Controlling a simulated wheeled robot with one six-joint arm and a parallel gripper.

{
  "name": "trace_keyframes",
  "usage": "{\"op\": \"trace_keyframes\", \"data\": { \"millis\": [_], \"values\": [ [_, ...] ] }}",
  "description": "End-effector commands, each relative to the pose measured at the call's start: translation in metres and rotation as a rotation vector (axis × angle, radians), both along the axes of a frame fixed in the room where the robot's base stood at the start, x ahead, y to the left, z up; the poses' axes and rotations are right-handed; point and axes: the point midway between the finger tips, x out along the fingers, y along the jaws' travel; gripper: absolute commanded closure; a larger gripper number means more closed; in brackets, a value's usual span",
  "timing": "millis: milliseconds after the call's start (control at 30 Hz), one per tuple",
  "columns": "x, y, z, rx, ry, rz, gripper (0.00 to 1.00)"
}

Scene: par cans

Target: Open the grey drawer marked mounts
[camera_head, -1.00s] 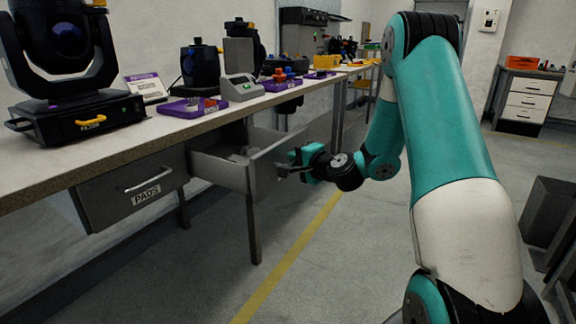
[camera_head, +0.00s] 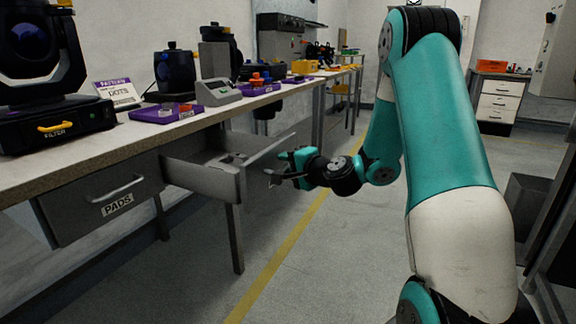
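The grey drawer (camera_head: 200,180) stands pulled out from under the bench, right of the drawer labelled PADS. Its open top shows several small items inside, too small to name. Its front panel faces away toward my arm, so neither its label nor its handle can be read or clearly seen. My gripper (camera_head: 275,179) is at the outer side of that front panel, level with its middle. Its dark fingers point at the panel, and whether they are closed around the handle cannot be made out.
The PADS drawer (camera_head: 107,196) is closed. The bench top (camera_head: 130,138) carries a stage light (camera_head: 50,85), a purple tray (camera_head: 165,112) and a grey device (camera_head: 217,92). A bench leg (camera_head: 235,238) stands below the open drawer. Floor along the yellow line (camera_head: 283,250) is clear.

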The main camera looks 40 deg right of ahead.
Motion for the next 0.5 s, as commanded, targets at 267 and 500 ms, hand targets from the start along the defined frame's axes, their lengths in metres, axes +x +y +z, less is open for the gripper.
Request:
{"op": "trace_keyframes", "data": {
  "millis": [267, 500],
  "values": [
    [-0.008, 0.000, 0.000, 0.002, 0.002, -0.001, 0.63],
    [-0.056, -0.003, 0.008, 0.004, 0.003, -0.007, 0.63]
  ]
}}
